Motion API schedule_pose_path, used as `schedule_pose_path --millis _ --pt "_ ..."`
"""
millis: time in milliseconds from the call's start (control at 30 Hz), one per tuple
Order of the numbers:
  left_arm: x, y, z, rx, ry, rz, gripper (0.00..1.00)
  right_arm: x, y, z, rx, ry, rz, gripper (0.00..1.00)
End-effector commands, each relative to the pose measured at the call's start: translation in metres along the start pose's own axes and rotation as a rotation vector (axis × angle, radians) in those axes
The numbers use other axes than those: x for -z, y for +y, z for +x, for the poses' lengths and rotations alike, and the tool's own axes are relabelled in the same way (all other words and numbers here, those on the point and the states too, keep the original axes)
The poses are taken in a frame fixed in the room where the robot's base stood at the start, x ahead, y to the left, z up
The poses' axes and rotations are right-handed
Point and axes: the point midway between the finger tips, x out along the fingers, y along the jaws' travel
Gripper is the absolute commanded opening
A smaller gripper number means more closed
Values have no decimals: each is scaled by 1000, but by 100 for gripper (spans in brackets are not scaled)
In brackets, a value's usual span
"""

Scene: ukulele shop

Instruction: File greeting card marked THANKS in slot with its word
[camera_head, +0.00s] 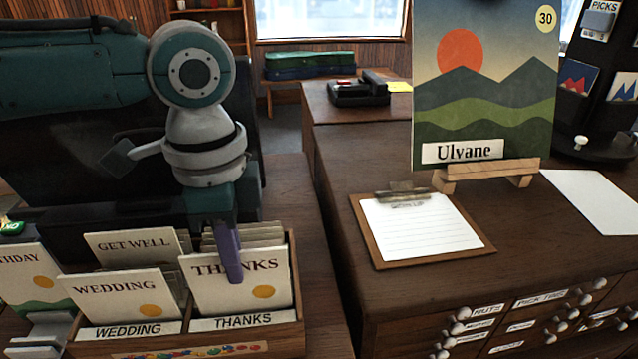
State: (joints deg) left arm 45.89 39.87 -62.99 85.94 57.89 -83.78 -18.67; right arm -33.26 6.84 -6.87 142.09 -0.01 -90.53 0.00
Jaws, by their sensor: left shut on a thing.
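A white card marked THANKS (262,276) with an orange dot stands near upright in the right front slot of a wooden card box (297,290). Its lower edge is at the slot label THANKS (243,321). I cannot tell whether it rests on the slot's floor. My left gripper (229,262) comes down from above and is shut on this card; one purple finger covers part of the word. The other finger is hidden behind the card. My right gripper is not in view.
Cards marked WEDDING (122,296) and GET WELL (135,246) stand in slots to the left, and more cards (250,233) stand behind the THANKS card. A clipboard (422,228) and a picture on an easel (484,90) are on the right counter.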

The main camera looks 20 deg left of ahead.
Motion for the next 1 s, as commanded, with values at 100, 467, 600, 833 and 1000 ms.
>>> schedule_pose_path --millis 100,467,600,833,1000 --pt "0 0 5 0 0 0 0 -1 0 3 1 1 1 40" --pt "0 0 5 -1 0 0 13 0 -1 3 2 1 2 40" --pt "0 0 5 -1 0 0 29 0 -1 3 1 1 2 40" --pt "0 0 5 -1 0 0 40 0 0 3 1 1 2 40" --pt "0 0 2 0 1 0 40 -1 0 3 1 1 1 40"
